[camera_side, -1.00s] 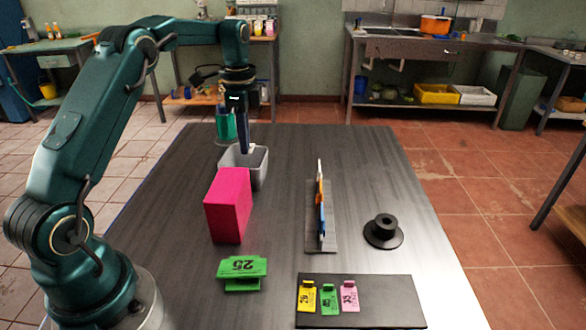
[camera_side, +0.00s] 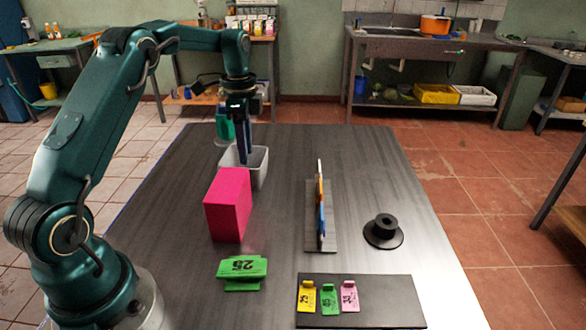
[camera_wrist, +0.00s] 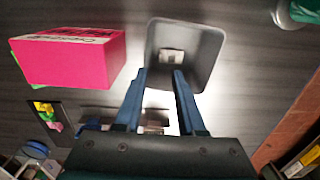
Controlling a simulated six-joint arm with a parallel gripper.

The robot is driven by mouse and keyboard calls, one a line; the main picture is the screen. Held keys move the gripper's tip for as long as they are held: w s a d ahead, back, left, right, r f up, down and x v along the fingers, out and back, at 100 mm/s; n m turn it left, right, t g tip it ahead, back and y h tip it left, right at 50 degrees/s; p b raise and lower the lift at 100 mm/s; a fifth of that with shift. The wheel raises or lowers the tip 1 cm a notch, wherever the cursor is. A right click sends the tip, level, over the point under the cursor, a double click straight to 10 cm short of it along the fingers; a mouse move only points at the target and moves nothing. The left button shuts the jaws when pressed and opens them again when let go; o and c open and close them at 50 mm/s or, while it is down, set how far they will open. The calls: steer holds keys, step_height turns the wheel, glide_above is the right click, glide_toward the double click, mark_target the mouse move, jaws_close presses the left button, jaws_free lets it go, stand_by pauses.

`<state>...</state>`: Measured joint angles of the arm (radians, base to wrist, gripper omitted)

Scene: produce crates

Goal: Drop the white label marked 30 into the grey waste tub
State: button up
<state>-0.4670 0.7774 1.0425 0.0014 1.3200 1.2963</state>
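The grey waste tub (camera_side: 261,167) stands on the table behind the pink block. In the wrist view, the tub (camera_wrist: 206,52) opens towards me, and a small white label (camera_wrist: 172,56) lies inside it, seemingly on the bottom. Its marking is too small to read. My gripper (camera_wrist: 160,74) is open, with its two blue fingers apart and nothing between them. In the side view, my gripper (camera_side: 244,160) points down at the tub, with its fingertips over or just inside the mouth. The label is hidden in the side view.
The pink block (camera_side: 228,208) stands close in front of the tub. A rack (camera_side: 321,215) with upright labels, a black spool-like piece (camera_side: 383,232), green labels (camera_side: 242,268) and a dark board (camera_side: 380,300) with several coloured labels share the table. A green container (camera_side: 222,126) stands behind the tub.

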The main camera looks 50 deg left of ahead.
step_height(320, 180, up, 5)
stand_by(0.4)
steer(key=shift+d, duration=0.1)
steer(key=s+d+r+t, duration=0.4)
steer(key=s+d+r, duration=0.4)
steer(key=d+r, duration=0.4)
steer(key=s+d+f+n+t, duration=0.1)
steer(key=s+d+f+n, duration=0.3)
steer(key=s+f+n, duration=0.5)
steer(key=shift+s+d+f+n+t, duration=0.2)
steer(key=shift+s+d+n+t, duration=0.15)
steer(key=shift+s, duration=0.65)
